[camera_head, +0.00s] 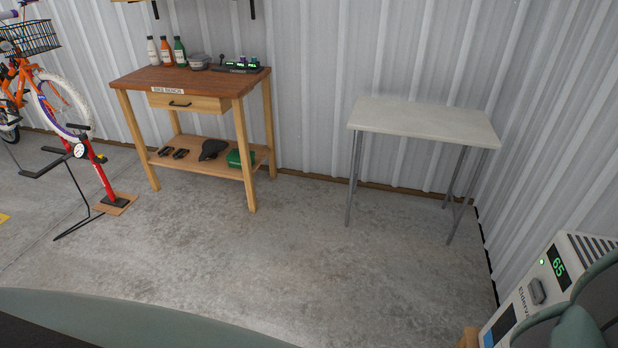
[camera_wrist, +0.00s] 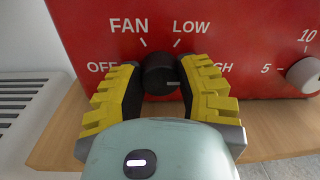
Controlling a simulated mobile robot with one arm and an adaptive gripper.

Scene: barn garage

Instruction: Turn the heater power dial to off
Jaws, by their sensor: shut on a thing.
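The red heater front (camera_wrist: 235,45) fills the upper part of the wrist view, with the white words FAN, LOW, OFF and HIGH around a black power dial (camera_wrist: 159,66). OFF and HIGH are partly covered by my fingers. A short pale mark on the dial lies at its right side, toward HIGH. My gripper (camera_wrist: 162,78), with yellow-ridged black fingers, is shut on the dial, one finger on each side. The heater does not show in the head view.
A second, pale dial (camera_wrist: 305,74) with numbers sits right on the heater. A wooden surface (camera_wrist: 275,125) lies below. In the head view are a workbench (camera_head: 150,78), a pale table (camera_head: 425,120), a white device reading 65 (camera_head: 530,300) and open concrete floor.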

